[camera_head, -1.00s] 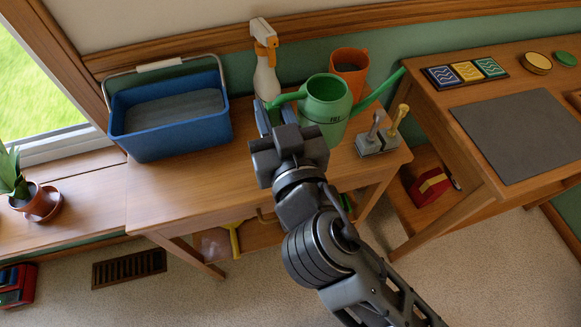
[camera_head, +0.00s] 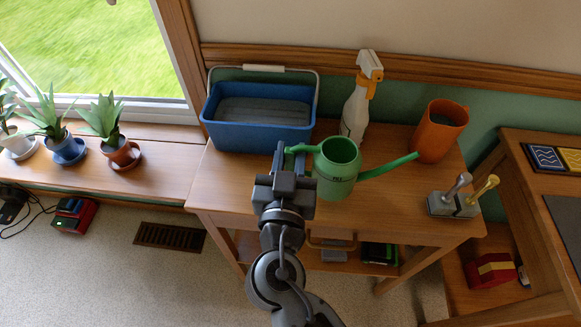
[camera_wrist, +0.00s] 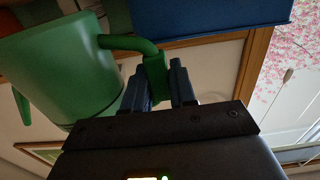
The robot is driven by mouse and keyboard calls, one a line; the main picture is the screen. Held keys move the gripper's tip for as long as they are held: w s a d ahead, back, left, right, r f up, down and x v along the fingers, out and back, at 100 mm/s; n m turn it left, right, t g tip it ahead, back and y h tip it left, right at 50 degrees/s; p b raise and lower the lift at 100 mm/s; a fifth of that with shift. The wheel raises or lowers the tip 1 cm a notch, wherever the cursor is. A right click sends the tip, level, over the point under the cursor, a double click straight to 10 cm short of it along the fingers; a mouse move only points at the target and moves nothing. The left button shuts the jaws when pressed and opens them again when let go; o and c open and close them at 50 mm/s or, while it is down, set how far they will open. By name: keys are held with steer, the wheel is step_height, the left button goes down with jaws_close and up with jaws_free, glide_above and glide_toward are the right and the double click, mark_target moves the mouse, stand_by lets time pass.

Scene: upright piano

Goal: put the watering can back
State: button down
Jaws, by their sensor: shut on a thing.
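The green watering can (camera_head: 336,168) is upright over the front middle of the wooden side table (camera_head: 225,193), its long spout pointing right. My gripper (camera_head: 288,158) is at the can's left side, shut on its handle. The wrist view shows the can's green body (camera_wrist: 60,70) at left and the handle grip (camera_wrist: 156,75) between the two fingers of my gripper (camera_wrist: 160,85). I cannot tell whether the can's base touches the table top.
A blue tub (camera_head: 260,115) stands left at the back of the table. A white spray bottle (camera_head: 357,105) and an orange jug (camera_head: 438,130) stand behind and right. Metal holders (camera_head: 455,203) sit at the right edge. Potted plants (camera_head: 119,150) line the window ledge.

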mark_target(290, 168)
steer(key=shift+f, duration=1.95)
steer(key=shift+f+b, duration=0.15)
steer(key=shift+b, duration=0.15)
steer(key=c, duration=0.9)
jaws_free()
steer(key=shift+r+p, duration=0.2)
steer(key=shift+p, duration=0.15)
steer(key=s+b, duration=0.2)
steer(key=s, duration=1)
steer(key=shift+a, duration=0.2)
